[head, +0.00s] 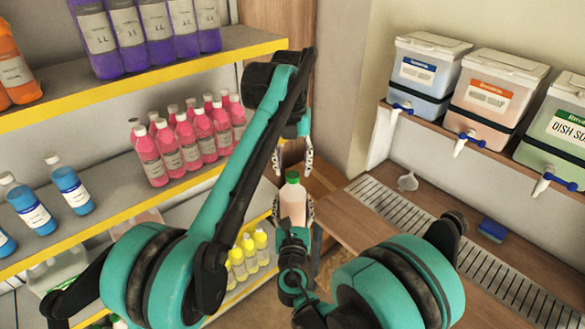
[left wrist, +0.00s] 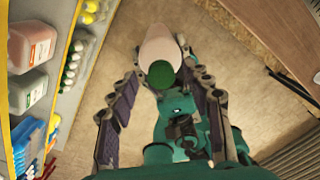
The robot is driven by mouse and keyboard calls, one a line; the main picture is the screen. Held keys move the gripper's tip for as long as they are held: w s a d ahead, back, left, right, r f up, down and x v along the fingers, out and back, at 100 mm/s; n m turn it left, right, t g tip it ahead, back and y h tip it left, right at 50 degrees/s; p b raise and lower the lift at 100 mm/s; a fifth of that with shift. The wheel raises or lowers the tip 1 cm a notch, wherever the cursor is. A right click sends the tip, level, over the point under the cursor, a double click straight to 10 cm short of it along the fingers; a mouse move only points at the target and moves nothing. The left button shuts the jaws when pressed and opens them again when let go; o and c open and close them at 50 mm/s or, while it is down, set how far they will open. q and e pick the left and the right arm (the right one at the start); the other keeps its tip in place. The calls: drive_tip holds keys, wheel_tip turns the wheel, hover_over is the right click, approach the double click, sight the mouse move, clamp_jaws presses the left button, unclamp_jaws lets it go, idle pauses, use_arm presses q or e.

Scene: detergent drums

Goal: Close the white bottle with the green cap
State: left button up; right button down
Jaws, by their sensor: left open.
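The white bottle (head: 292,205) stands upright in the middle of the head view, with the green cap (head: 292,177) at its top. I cannot tell whether the cap is screwed down. My right gripper (head: 294,212) has its fingers on both sides of the bottle and appears to hold it from below. My left gripper (head: 292,167) points down just above the cap, its fingers open and apart on either side. In the left wrist view the green cap (left wrist: 161,74) lies between my open left fingers, with the pale bottle body (left wrist: 160,45) behind it.
Shelves with pink bottles (head: 190,140), blue bottles (head: 70,185) and yellow bottles (head: 250,250) stand at the left. A wooden counter with a metal grate (head: 400,212) is at the right, below a shelf of detergent drums (head: 497,90). A blue sponge (head: 492,230) lies on the counter.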

use_arm(q)
drive_tip(key=shift+r, duration=1.7)
drive_tip(key=shift+c, duration=0.5)
